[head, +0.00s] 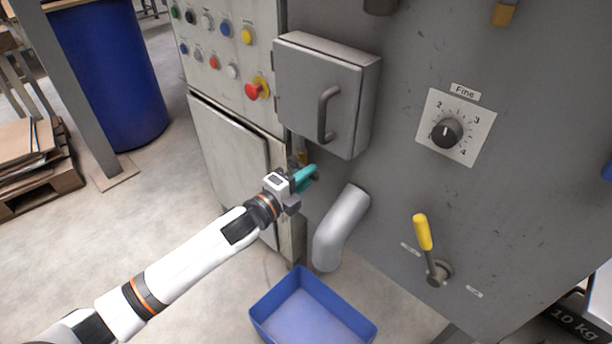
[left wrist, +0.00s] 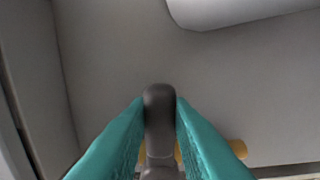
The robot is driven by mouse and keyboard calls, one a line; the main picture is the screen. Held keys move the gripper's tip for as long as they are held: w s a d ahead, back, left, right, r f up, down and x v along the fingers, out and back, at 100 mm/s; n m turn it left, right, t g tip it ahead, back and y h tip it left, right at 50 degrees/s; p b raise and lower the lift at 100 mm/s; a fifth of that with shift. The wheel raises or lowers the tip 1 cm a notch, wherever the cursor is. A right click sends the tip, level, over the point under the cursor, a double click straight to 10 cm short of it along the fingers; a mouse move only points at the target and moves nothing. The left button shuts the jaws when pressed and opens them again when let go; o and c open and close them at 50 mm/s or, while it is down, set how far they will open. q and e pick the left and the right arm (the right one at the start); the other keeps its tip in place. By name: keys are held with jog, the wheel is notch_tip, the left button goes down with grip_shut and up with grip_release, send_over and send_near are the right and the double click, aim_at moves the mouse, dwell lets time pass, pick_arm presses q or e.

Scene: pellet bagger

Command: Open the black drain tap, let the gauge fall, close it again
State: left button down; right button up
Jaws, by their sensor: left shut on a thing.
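My left gripper (head: 306,178), with teal fingers, is at the grey machine's lower left, below the box with the bar handle. In the left wrist view its two fingers are shut on the black tap handle (left wrist: 159,108), one on each side. A brass pipe (left wrist: 238,149) shows behind the handle. In the head view the gripper hides most of the tap. I cannot tell from these views whether the tap is open or closed. No gauge that falls is in view. My right gripper is not in view.
A grey handled box (head: 325,95) juts out just above the gripper. A grey spout (head: 341,228) is to its right, above a blue bin (head: 310,312) on the floor. A yellow lever (head: 423,232) and a Fine dial (head: 446,133) are further right.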

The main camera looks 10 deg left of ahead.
pick_arm(q)
jog(key=shift+f, duration=0.1)
jog(key=c, duration=1.3)
grip_release()
jog(key=p+v, duration=0.1)
jog(key=v, duration=1.1)
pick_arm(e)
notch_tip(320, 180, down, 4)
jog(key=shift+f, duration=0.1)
